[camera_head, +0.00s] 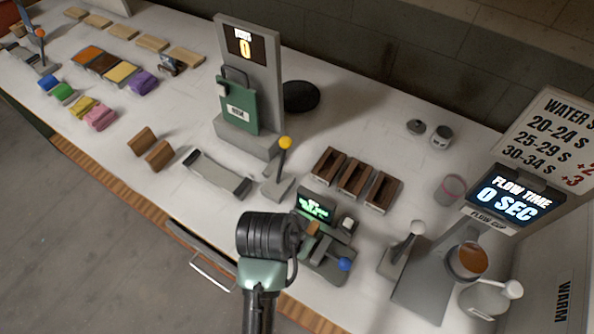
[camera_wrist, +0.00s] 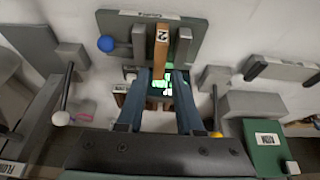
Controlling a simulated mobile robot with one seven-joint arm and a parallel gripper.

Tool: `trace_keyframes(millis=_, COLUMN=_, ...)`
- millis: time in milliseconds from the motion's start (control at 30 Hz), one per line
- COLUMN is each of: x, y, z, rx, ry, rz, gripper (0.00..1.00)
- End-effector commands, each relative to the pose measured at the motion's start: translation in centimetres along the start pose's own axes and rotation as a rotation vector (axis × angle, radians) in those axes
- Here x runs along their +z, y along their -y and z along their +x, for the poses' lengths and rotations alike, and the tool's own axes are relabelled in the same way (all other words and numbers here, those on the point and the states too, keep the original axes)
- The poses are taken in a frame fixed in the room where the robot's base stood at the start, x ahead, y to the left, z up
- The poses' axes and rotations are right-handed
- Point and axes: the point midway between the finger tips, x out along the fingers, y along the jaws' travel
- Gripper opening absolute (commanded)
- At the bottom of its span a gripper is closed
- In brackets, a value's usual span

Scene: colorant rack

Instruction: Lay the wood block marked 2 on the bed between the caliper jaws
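The wood block marked 2 (camera_wrist: 161,48) shows in the wrist view, between the two grey caliper jaws, with its numbered end away from my gripper. Whether it rests on the bed is unclear. In the head view the block (camera_head: 313,228) is a small brown patch beside my gripper. The caliper (camera_head: 329,262) has a blue knob and a lit green display. Its plate (camera_wrist: 118,22) shows at the top of the wrist view. My gripper's fingers (camera_wrist: 161,74) lie on either side of the block's near end; whether they touch it is unclear.
Dark wooden trays (camera_head: 354,178) stand behind the caliper. A yellow-knobbed lever (camera_head: 284,144) and grey trough (camera_head: 217,174) are to the left. The flow-cup stand (camera_head: 420,290) with a white-knobbed lever is to the right. Two brown blocks (camera_head: 159,155) lie farther left.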

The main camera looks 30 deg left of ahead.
Motion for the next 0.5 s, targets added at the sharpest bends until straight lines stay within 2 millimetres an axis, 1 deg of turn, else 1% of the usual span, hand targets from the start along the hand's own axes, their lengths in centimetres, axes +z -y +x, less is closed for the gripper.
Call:
trace_keyframes(millis=33, x=0.0, y=0.0, z=-0.9, rx=-0.002, ry=-0.002, rz=0.000, gripper=0.35)
trace_keyframes(millis=100, x=0.0, y=0.0, z=-2.0, rx=-0.002, ry=-0.002, rz=0.000, gripper=0.35)
trace_keyframes(millis=200, x=0.0, y=0.0, z=-3.1, rx=-0.001, ry=-0.002, rz=0.000, gripper=0.35)
trace_keyframes(millis=333, x=0.0, y=0.0, z=-3.8, rx=0.000, ry=0.000, rz=0.000, gripper=0.35)
trace_keyframes(millis=500, x=0.0, y=0.0, z=-4.0, rx=0.000, ry=0.001, rz=0.000, gripper=0.35)
